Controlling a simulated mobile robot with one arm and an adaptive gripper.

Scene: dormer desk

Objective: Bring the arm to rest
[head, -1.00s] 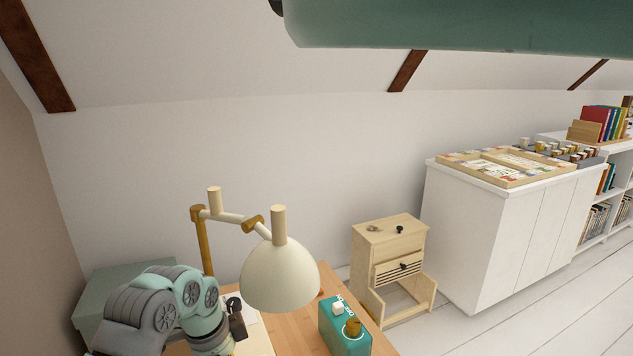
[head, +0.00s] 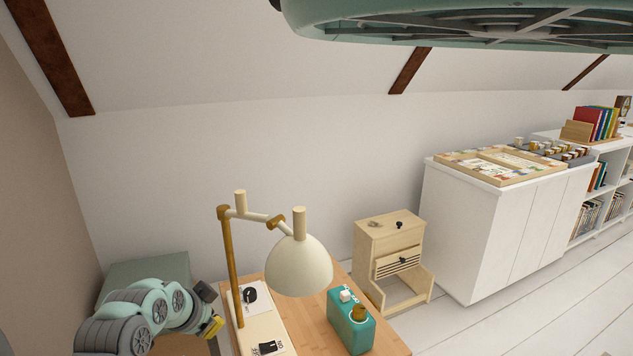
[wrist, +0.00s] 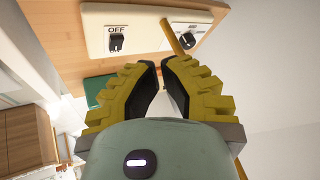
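My gripper (head: 217,326) is at the lower left in the head view, beside the left edge of the desk. In the wrist view its yellow fingers (wrist: 160,65) stand close together, with a narrow gap between the dark pads. Nothing shows held between them. Beyond the fingertips in the wrist view are a pale panel with a black switch marked OFF (wrist: 116,41) and a black dial (wrist: 187,40). The gripper appears apart from both. The lower part of my arm is cut off by the frame.
A cream lamp (head: 300,266) stands over the wooden desk (head: 310,326). A teal box (head: 352,330) with knobs is right of it. A green box (head: 150,268) stands behind my arm. A small wooden cabinet (head: 390,240) and white cupboards (head: 480,235) are farther right, with open floor nearby.

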